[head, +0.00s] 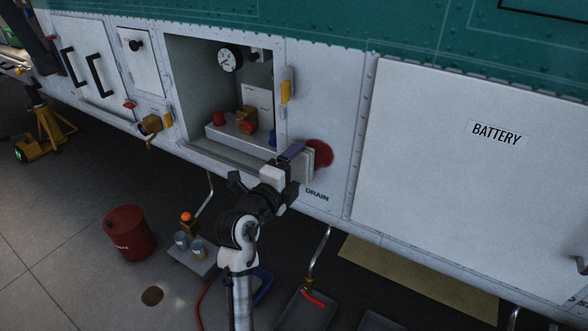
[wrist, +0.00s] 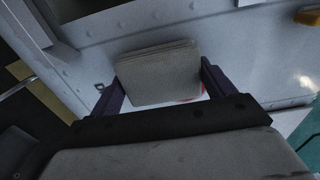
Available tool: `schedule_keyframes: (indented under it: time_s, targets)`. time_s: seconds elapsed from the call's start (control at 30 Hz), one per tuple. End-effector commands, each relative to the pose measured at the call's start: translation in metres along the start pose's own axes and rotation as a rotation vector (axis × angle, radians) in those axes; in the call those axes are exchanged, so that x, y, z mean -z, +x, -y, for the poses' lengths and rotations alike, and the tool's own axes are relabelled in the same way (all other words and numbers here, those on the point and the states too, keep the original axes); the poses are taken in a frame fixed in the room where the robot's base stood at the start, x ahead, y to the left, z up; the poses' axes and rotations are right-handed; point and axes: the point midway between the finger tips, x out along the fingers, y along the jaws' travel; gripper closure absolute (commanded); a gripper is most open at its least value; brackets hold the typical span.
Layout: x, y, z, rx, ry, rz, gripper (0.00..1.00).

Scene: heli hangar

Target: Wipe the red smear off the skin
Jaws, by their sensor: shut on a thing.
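The red smear (head: 323,152) is a round dark red patch on the white skin (head: 340,95), right of the open bay and above the word DRAIN. My gripper (head: 297,163) is shut on a folded light grey cloth pad (wrist: 157,72), held between its two dark purple fingers. The pad is in front of the smear's left and lower part and hides some of it. In the wrist view a thin strip of the red smear (wrist: 188,100) shows by the pad's edge. I cannot tell whether the pad touches the skin.
The open bay (head: 202,85) with a gauge and small fittings lies just left of my gripper. A yellow handle (head: 286,90) sticks out above it. The BATTERY panel (head: 455,160) is at the right. A red drum (head: 127,232) and trays (head: 303,308) stand on the floor below.

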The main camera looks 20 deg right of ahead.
Motion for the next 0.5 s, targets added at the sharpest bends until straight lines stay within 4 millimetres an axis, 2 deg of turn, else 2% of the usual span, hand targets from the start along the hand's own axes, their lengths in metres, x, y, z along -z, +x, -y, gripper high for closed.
schedule_keyframes:
  time_s: [0.37, 0.5]
  targets:
    - [0.001, 0.006, 0.0, 0.0, 0.001, -0.001, 0.37]
    - [0.011, 0.006, -0.002, 0.001, 0.001, -0.003, 0.37]
